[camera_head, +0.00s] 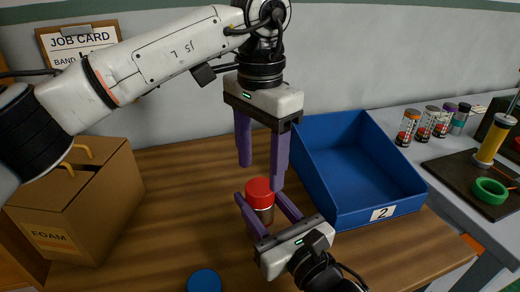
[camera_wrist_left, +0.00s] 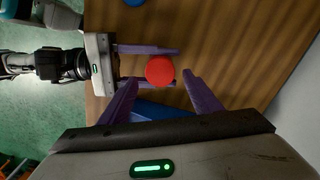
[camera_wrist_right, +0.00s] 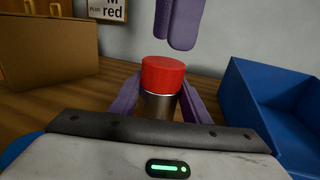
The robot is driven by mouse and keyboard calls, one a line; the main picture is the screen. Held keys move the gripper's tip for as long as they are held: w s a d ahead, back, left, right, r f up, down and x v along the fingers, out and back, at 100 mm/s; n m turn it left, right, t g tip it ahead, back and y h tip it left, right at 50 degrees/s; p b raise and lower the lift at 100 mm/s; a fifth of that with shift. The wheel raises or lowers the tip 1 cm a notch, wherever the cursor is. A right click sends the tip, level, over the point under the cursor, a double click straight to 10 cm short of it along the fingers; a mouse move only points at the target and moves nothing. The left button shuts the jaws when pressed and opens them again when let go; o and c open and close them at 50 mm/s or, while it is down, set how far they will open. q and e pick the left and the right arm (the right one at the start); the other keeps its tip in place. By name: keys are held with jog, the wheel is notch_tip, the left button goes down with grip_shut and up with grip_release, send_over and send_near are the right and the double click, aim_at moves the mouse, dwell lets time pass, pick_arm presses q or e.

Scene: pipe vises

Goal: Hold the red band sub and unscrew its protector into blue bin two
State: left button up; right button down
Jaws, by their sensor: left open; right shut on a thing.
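The sub has a brown-grey metal body (camera_head: 264,214) and stands upright. A red cap, its protector (camera_head: 258,191), sits on its top; the cap also shows from above in the left wrist view (camera_wrist_left: 160,70) and from the side in the right wrist view (camera_wrist_right: 163,73). No separate red band can be made out. My right gripper (camera_head: 259,197) is shut on the metal body below the cap. My left gripper (camera_head: 261,178) points down, open, its fingertips just above and either side of the cap. Blue bin two (camera_head: 350,219), labelled 2, stands right of the sub and looks empty.
A cardboard foam box (camera_head: 95,225) stands at the left. A blue round object (camera_head: 204,281) lies at the front. A side bench at the right holds several small jars (camera_head: 408,127), a yellow cylinder (camera_head: 490,142) and a green ring (camera_head: 490,191). A job card (camera_head: 82,40) hangs behind.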

aim_at(260, 186)
pick_arm(q)
jog(key=shift+f, duration=2.7)
pick_arm(e)
jog(key=shift+f, duration=0.1)
pick_arm(q)
jog(key=c, duration=0.9)
jog(key=o, duration=1)
jog(key=shift+r, duration=0.15)
notch_tip(260, 186, up, 8)
jog(key=shift+f, duration=0.25)
jog(key=shift+c, duration=0.5)
jog(key=shift+f, duration=3.9)
